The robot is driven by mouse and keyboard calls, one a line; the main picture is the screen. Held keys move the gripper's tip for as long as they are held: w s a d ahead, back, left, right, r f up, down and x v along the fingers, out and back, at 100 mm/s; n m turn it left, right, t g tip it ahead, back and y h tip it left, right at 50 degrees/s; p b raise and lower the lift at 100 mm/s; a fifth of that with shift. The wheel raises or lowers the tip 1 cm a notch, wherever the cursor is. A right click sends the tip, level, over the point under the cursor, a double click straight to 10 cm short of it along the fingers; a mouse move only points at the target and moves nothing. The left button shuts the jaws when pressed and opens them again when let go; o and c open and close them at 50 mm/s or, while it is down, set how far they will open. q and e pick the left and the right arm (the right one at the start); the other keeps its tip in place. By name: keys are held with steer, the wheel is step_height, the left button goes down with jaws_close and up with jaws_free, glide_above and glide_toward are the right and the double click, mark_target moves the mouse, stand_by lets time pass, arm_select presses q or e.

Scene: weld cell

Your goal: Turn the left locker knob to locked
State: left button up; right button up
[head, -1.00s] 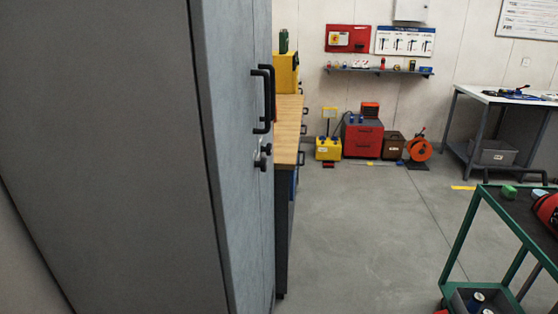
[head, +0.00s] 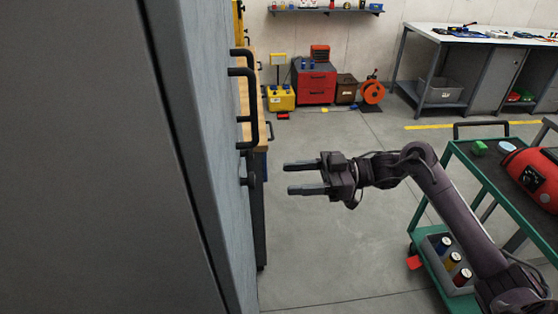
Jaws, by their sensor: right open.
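The grey locker (head: 198,130) fills the left side of the head view, its door face seen at a steep angle. A dark knob (head: 250,181) sticks out from the door below the black handles (head: 246,105). I cannot tell which way the knob is turned, nor clearly tell the left knob from any other. My right gripper (head: 288,179) is open and empty, with its two fingers pointing left at about the knob's height in the picture. A gap shows between the fingertips and the knob. My left gripper is not in view.
A green cart (head: 455,160) with a red bag (head: 535,175) and several cans in a lower bin stands at the right, behind my right arm. A wooden-topped bench (head: 262,135) stands just beyond the locker. The floor (head: 330,250) between locker and cart is clear.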

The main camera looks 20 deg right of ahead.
steer(key=p+x, duration=0.2)
steer(key=x, duration=0.5)
steer(key=shift+s+a+r+p, duration=0.15)
steer(key=shift+s+a+p, duration=0.1)
steer(key=shift+p, duration=0.15)
steer(key=c, duration=0.9)
steer(key=shift+n+b, duration=0.7)
steer(key=shift+b, duration=0.25)
steer(key=shift+c, duration=0.3)
arm_select(q)
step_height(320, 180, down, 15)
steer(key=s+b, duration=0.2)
steer(key=b, duration=1.4)
arm_select(e)
steer(key=n+b, duration=0.4)
steer(key=n, duration=1.2)
steer(key=shift+w, duration=0.15)
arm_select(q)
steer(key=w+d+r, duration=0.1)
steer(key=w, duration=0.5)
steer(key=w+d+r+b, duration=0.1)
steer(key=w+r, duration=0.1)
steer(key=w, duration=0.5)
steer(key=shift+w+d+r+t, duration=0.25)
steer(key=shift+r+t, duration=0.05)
arm_select(e)
steer(key=shift+n, duration=0.5)
